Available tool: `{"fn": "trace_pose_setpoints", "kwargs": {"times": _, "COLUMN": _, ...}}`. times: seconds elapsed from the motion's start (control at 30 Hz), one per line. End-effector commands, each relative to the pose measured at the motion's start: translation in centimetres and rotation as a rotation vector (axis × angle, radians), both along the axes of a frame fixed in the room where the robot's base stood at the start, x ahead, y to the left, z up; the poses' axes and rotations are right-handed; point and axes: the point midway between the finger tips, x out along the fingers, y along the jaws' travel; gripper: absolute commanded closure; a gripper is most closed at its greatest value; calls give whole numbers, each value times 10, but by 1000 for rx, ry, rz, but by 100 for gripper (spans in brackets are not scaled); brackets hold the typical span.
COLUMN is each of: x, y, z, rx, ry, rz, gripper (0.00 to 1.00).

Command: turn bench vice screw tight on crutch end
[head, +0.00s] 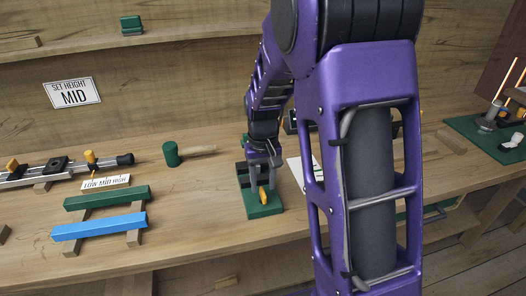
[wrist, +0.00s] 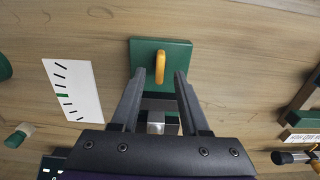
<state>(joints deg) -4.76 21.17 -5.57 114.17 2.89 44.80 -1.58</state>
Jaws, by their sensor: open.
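The bench vice has a green base (head: 263,207) and a yellow screw handle (head: 264,194). In the wrist view the green base (wrist: 142,50) and upright yellow handle (wrist: 160,66) are just beyond my fingertips. My gripper (wrist: 160,76) is open, its two fingers apart on either side of the line to the handle, and holds nothing. In the head view my gripper (head: 262,160) is above and behind the vice. A grey metal part (wrist: 157,121) shows between the fingers. The crutch tube with its black end (head: 125,159) lies at left, apart from the vice.
A green rail (head: 110,196) and a blue rail (head: 100,226) lie on wooden blocks. A green-headed mallet (head: 170,153) lies behind. A white marked card (wrist: 73,90) lies beside the vice. A "SET HEIGHT MID" sign (head: 72,93) is on the wall.

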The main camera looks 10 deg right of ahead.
Motion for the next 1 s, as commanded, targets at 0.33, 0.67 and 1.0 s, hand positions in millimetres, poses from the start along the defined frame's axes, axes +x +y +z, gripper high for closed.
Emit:
{"fn": "trace_pose_setpoints", "kwargs": {"times": 0.33, "x": 1, "y": 0, "z": 89, "rx": 0, "ry": -7, "rz": 1, "gripper": 55}}
{"fn": "trace_pose_setpoints", "kwargs": {"times": 0.67, "x": 0, "y": 0, "z": 145, "rx": 0, "ry": -3, "rz": 0, "gripper": 55}}
{"fn": "trace_pose_setpoints", "kwargs": {"times": 1.0, "x": 0, "y": 0, "z": 154, "rx": 0, "ry": -1, "rz": 0, "gripper": 55}}
